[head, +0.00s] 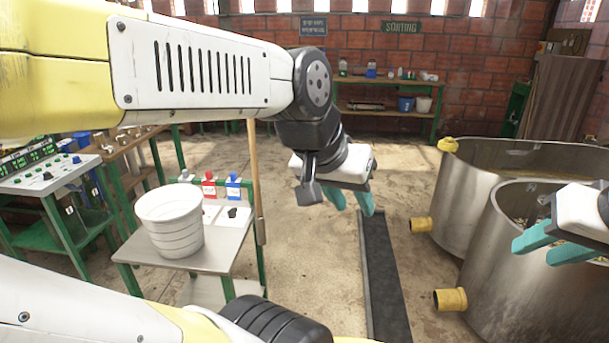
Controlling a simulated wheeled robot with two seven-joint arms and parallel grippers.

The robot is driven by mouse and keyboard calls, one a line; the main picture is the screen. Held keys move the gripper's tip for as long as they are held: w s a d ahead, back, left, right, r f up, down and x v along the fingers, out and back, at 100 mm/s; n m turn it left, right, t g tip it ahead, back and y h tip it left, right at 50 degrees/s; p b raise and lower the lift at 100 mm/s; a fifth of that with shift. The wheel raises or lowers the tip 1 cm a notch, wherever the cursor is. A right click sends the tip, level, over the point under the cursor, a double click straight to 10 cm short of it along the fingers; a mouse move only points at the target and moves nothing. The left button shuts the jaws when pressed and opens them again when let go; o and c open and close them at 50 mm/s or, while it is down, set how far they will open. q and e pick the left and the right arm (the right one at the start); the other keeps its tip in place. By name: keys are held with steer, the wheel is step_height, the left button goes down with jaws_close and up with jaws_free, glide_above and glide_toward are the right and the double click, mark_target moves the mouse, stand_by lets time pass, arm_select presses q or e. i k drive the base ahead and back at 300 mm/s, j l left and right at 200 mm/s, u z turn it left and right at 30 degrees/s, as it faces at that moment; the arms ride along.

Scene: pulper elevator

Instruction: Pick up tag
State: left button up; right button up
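I cannot single out a tag for certain. The likeliest pieces are a small red one (209,186) and a small blue one (233,187), upright at the back of a small metal table (223,258). My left gripper (354,208) has teal fingers that stand apart with nothing between them. It hangs to the right of the table, over the floor. My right gripper (534,252) is at the right edge, in front of the steel tanks. Its teal fingers are apart and look empty.
A white bucket (170,222) stands on the table's left part. A control panel (45,172) is at the left. A dark floor strip (385,270) runs between the table and two steel tanks (480,200). A green bench (385,110) stands by the back wall. The middle floor is clear.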

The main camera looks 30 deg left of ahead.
mark_target(185, 178)
steer(key=u, duration=1.85)
steer(key=i+j+z, duration=0.15)
steer(key=z, duration=0.85)
steer(key=i+j+z, duration=0.15)
steer(key=j+z, duration=0.35)
steer(key=j, duration=0.35)
steer(key=j+z, duration=0.5)
steer(key=j, duration=1.15)
steer(key=k+j, duration=0.1)
steer(key=j, duration=0.75)
